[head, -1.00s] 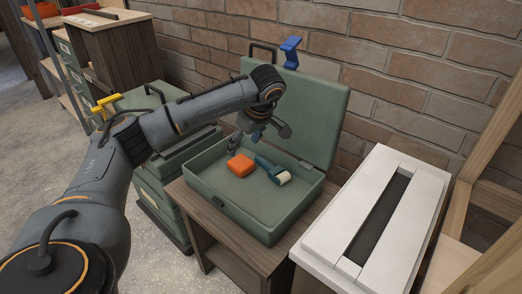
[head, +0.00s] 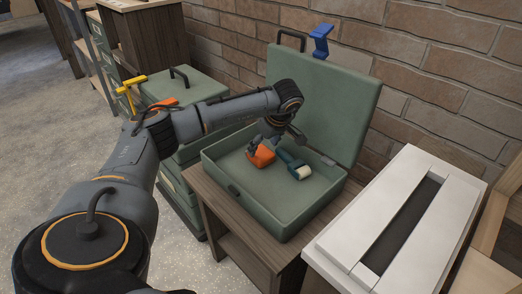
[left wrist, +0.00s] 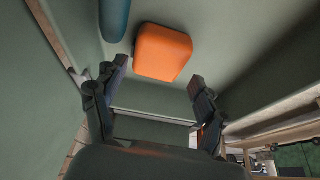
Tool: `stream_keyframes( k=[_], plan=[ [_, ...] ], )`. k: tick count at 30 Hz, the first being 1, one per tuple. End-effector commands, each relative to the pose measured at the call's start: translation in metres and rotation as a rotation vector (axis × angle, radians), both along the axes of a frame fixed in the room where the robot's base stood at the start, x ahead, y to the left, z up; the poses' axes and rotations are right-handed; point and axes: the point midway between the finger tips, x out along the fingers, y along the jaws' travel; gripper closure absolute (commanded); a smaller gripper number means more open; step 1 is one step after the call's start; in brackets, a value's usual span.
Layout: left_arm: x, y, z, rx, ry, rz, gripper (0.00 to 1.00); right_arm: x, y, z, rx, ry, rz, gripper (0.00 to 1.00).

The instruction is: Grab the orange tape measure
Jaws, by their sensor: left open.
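The orange tape measure (head: 264,157) lies on the floor of an open green case (head: 250,193). In the left wrist view the orange tape measure (left wrist: 163,52) shows whole, just beyond the fingertips and between their lines. My left gripper (head: 258,147) reaches down into the case over it and hides part of it in the head view. In the left wrist view the gripper (left wrist: 157,74) has its fingers spread, with nothing between them. My right gripper is not in view.
A blue tool with a cream end (head: 294,165) lies close to the right of the tape measure. The raised lid (head: 325,105) stands behind. The case rests on a wooden stand (head: 240,225); a white-topped unit (head: 400,230) stands to the right.

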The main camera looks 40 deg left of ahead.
Motion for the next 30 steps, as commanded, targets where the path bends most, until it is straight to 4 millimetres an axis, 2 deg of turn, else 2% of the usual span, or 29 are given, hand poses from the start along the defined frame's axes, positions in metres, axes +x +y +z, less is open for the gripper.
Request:
stream_keyframes(
  k=[2,8,16,23,30],
  plan=[
    [0.001,0.004,-0.010,0.000,0.001,0.002,0.28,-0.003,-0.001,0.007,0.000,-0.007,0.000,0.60],
    [0.003,0.015,-0.039,-0.001,0.002,0.002,0.28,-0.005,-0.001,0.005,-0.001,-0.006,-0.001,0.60],
    [0.004,0.017,-0.041,0.000,0.000,0.000,0.28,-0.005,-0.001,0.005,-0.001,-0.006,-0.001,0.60],
    [0.004,0.017,-0.041,0.000,0.000,0.000,0.74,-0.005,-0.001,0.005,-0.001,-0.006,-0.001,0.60],
    [0.004,0.017,-0.039,0.000,-0.001,0.001,0.74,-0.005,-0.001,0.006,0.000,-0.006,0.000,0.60]
  ],
)
